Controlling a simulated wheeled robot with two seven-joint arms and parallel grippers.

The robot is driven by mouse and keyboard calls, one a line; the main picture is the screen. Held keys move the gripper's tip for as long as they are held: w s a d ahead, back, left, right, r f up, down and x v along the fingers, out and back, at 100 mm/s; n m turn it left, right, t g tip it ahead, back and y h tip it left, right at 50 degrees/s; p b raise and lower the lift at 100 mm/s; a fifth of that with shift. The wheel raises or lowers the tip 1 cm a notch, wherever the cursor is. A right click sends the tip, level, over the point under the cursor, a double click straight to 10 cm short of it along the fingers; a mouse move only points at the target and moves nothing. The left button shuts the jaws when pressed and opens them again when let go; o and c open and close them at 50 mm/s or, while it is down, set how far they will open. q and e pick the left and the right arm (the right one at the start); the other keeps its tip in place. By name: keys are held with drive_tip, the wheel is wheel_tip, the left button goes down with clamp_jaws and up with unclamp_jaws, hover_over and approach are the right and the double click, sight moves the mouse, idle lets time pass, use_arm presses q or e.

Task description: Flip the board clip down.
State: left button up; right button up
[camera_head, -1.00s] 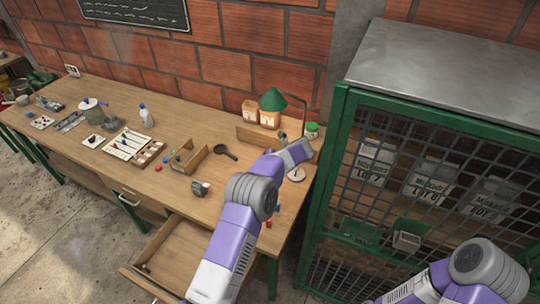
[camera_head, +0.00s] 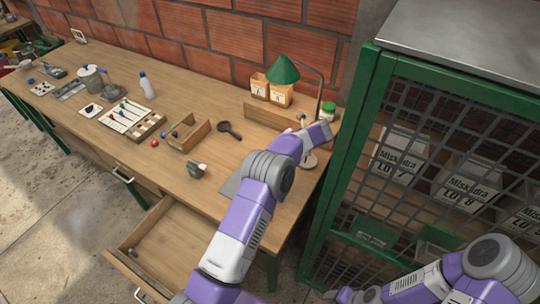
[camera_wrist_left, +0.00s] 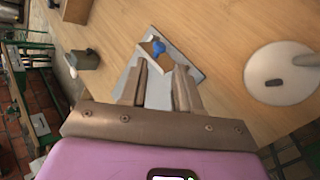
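A grey board (camera_wrist_left: 190,55) lies on the wooden workbench in the left wrist view. A small pale wooden piece with a blue part (camera_wrist_left: 158,47) sits on it; I cannot tell for sure whether this is the clip, or whether it is raised. My left gripper (camera_wrist_left: 160,74) is open, with its two fingers over the board and the blue part just beyond the tips. Nothing shows held between them. In the head view a corner of the board (camera_head: 231,187) shows left of my left arm, which hides the rest and the gripper.
A desk lamp (camera_head: 284,70) stands behind; its round base (camera_wrist_left: 282,72) is right of the board. A drawer (camera_head: 165,237) hangs open in front. A green mesh cabinet (camera_head: 345,150) is at right.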

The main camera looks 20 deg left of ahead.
use_arm(q)
drive_tip(key=x, duration=0.7)
drive_tip(key=shift+a+f+b, duration=0.15)
drive_tip(key=shift+a+b, duration=0.05)
drive_tip(key=shift+b, duration=0.2)
drive_tip(key=shift+c, duration=0.3)
clamp_jaws()
